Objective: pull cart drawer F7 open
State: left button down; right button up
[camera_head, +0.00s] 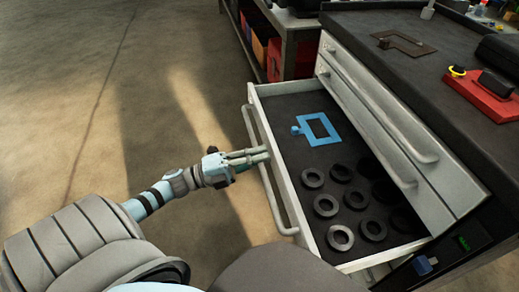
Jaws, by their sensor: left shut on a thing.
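A white cart drawer (296,205) stands pulled out from the tool cart. Inside lie a blue rectangular frame-shaped part (320,129) and several dark rings (326,205). Its long bar handle (279,207) runs along the drawer's front. My left gripper (262,154) is shut on the handle near its upper middle. No drawer label is readable, so I cannot tell whether this is F7. My right gripper is not in view.
Closed drawers with bar handles (383,120) sit above the open one. The cart's dark top (451,47) holds a flat frame part and a red block (486,95). A shelf with coloured bins stands behind. The floor (120,90) at left is clear.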

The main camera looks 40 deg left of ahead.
pick_arm(q)
jog(key=shift+s+a+f, duration=0.1)
jog(key=shift+s, duration=0.1)
jog(key=c, duration=1.9)
grip_release()
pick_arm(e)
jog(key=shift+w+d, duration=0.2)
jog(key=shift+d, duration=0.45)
pick_arm(q)
jog(key=v, duration=1.2)
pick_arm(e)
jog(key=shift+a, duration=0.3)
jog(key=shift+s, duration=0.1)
